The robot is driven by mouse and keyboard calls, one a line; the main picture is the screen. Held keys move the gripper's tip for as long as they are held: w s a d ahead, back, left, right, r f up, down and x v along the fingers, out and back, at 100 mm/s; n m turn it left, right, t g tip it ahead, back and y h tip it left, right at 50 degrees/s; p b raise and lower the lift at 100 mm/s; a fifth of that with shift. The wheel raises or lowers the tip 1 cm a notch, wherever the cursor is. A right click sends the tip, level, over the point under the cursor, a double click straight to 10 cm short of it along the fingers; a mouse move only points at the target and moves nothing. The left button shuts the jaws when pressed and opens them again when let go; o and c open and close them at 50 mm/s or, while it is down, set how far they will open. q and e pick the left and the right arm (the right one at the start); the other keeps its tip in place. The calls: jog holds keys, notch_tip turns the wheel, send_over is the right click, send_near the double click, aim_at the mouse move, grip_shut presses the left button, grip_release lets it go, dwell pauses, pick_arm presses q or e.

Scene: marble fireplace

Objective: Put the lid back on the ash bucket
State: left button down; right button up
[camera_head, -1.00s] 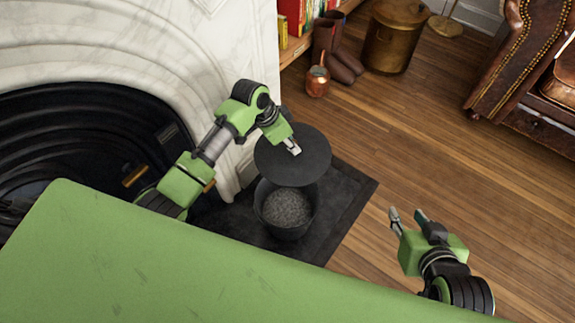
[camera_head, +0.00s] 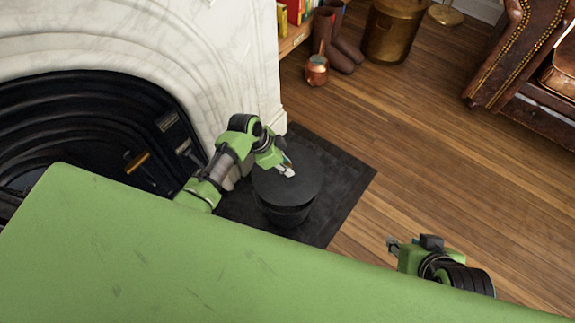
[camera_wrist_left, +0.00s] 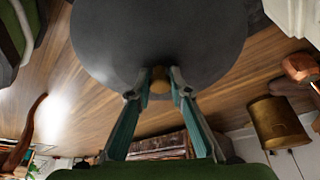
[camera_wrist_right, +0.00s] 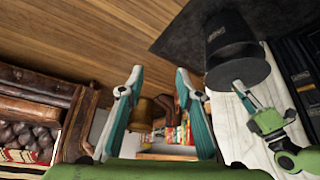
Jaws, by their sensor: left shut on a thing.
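The dark round lid (camera_head: 300,190) is over the dark ash bucket (camera_head: 287,217) in the head view and hides the ash inside. It also fills the top of the left wrist view (camera_wrist_left: 158,35). My left gripper (camera_head: 287,171) is shut on the lid's brass knob (camera_wrist_left: 160,78). In the right wrist view the lid (camera_wrist_right: 238,74) is at the mouth of the bucket (camera_wrist_right: 232,38). I cannot tell whether it sits fully on the rim. My right gripper (camera_wrist_right: 158,82) is open and empty, off to the right of the bucket in the head view.
The bucket stands on a dark hearth slab (camera_head: 345,185) beside the white marble surround (camera_head: 215,60). Fire tools (camera_head: 170,140) are at the fireplace opening. A copper jug (camera_head: 317,70), boots (camera_head: 340,45) and a brass bin (camera_head: 393,30) stand behind. The wooden floor (camera_head: 430,140) at right is clear.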

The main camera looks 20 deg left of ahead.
pick_arm(q)
jog(key=shift+s+f, duration=0.1)
jog(key=shift+f, duration=0.15)
jog(key=shift+s+f+b, duration=0.15)
jog(key=shift+s+b, duration=0.05)
jog(key=shift+b, duration=0.2)
jog(key=shift+f+b, duration=0.45)
jog(key=shift+b, duration=0.1)
jog(key=shift+f, duration=0.15)
jog(key=shift+f+b, duration=0.15)
jog(key=shift+b, duration=0.2)
jog(key=shift+f+b, duration=0.4)
jog(key=shift+f, duration=0.25)
jog(key=shift+f+b, duration=0.3)
jog(key=shift+f, duration=0.25)
pick_arm(e)
jog(key=w+a+r+t+y, duration=0.1)
jog(key=w+a+r+t, duration=0.1)
jog(key=w+r+t, duration=0.3)
jog(key=w+a+r+t+y, duration=0.2)
jog(key=w+r+t, duration=0.3)
jog(key=w+r, duration=0.3)
jog(key=shift+w+a+r+n, duration=0.4)
jog(key=shift+a+r, duration=0.35)
jog(key=shift+r, duration=0.3)
